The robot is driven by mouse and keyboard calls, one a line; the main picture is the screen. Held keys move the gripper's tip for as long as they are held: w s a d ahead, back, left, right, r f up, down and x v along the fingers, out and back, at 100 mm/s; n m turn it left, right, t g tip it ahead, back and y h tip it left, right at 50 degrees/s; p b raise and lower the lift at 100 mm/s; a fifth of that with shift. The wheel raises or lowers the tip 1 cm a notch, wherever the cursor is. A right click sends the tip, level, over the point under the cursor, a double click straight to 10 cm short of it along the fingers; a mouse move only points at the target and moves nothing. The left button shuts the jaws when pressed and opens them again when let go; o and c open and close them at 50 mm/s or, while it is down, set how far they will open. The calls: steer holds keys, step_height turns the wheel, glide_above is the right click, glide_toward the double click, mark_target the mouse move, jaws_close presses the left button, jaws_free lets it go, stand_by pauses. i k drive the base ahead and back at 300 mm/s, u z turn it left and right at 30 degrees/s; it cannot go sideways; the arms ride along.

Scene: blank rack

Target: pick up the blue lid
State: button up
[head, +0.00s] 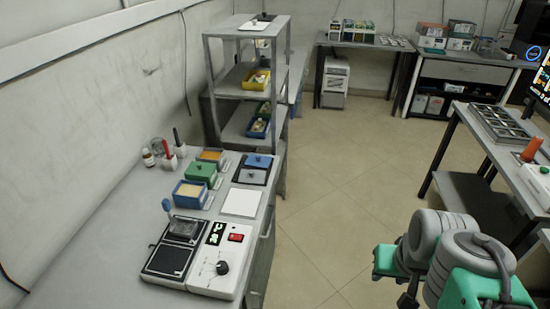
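The blue lid (258,161) lies flat on a dark pad on the left bench, at the far right end of the group of small boxes. It has a small dark knob on top. A grey lid (250,176) with a similar knob lies just in front of it. An open blue box (190,194) with orange-tan contents stands to the left, nearer to me. My arm shows at the lower right, well away from the bench. I cannot make out my gripper's fingers.
A green box (201,172) and an orange-topped box (211,155) stand left of the lids. A white plate (241,203) and a white device with a red button (235,238) lie nearer. A grey shelf rack (216,90) rises behind the bench. Open floor (320,210) lies to the right.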

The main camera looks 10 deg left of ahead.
mark_target(262, 162)
steer(key=i, duration=3.55)
steer(key=u, duration=5.8)
